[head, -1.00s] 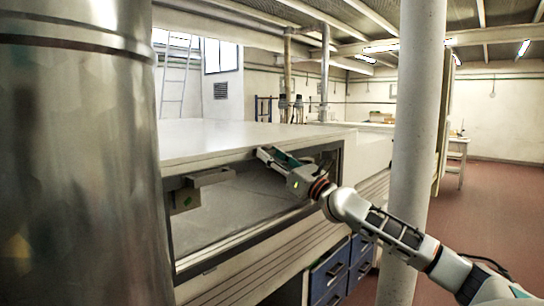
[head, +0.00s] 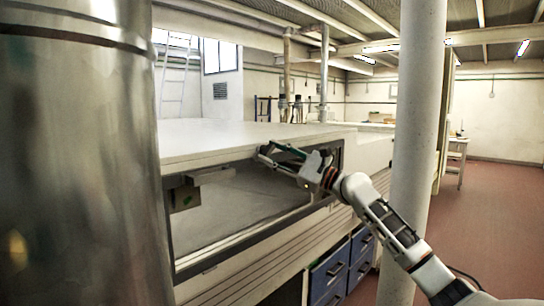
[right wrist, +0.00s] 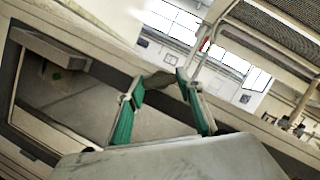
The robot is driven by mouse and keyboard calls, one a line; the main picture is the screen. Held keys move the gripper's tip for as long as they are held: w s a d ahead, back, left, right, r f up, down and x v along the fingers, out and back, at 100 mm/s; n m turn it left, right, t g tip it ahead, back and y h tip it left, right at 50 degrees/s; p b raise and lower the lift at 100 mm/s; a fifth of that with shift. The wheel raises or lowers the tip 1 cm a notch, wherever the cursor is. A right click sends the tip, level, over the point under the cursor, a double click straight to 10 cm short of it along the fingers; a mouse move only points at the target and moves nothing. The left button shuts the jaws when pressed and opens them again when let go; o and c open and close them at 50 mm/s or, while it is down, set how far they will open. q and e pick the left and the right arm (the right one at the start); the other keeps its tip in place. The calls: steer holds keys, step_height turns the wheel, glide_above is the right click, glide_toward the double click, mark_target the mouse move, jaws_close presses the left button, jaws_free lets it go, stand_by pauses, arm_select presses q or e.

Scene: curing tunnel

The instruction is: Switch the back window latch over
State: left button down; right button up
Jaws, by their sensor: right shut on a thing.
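The window is a wide rectangular opening (head: 176,236) with a dark frame in the side of the pale tunnel. My right gripper (head: 265,152) is at its upper edge, just under the pale top. In the right wrist view, its green-padded fingers (right wrist: 163,83) close at their tips on a small grey-brown piece (right wrist: 160,78), which looks like the back window latch. The fingers hide part of it, so which way it is turned cannot be told. My left gripper is not in view.
A grey block with a bar (head: 210,177) is inside the opening at left. A metal cylinder (head: 80,160) fills the left foreground. A white column (head: 414,120) stands close to my right arm. Blue drawers (head: 330,270) are below.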

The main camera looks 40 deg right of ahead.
steer(key=shift+r+n+g+y, duration=0.15)
steer(key=shift+n+g+y, duration=0.3)
steer(key=shift+n, duration=0.75)
steer(key=shift+r+n+g+p, duration=0.1)
steer(key=shift+n+g+p, duration=0.4)
steer(key=shift+n, duration=0.6)
steer(key=shift+r+n+g+y+p, duration=0.1)
steer(key=shift+n+g+y+p, duration=0.4)
steer(key=shift+n, duration=0.6)
steer(key=shift+n+g+p, duration=0.25)
steer(key=shift+n+p, duration=0.75)
steer(key=shift+n, duration=0.2)
steer(key=shift+n+g+h+p, duration=0.25)
steer(key=shift+n+g+p, duration=0.35)
steer(key=shift+n+p, duration=0.55)
steer(key=shift+f, duration=0.2)
steer(key=o, duration=1.1)
steer(key=shift+d, duration=0.1)
